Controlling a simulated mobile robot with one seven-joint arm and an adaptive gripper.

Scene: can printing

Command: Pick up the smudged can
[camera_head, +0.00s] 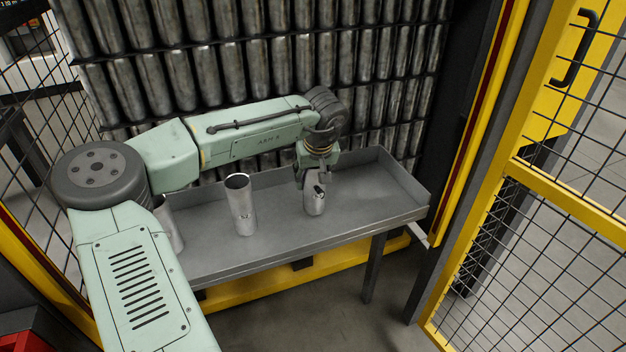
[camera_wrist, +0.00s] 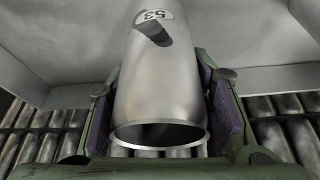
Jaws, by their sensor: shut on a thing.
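I cannot tell whether the can's base touches the tray.
Another can (camera_head: 170,226) is partly hidden behind my arm. Racks of stacked metal cans (camera_head: 250,65) rise behind. A yellow-framed mesh fence (camera_head: 530,200) stands at right.

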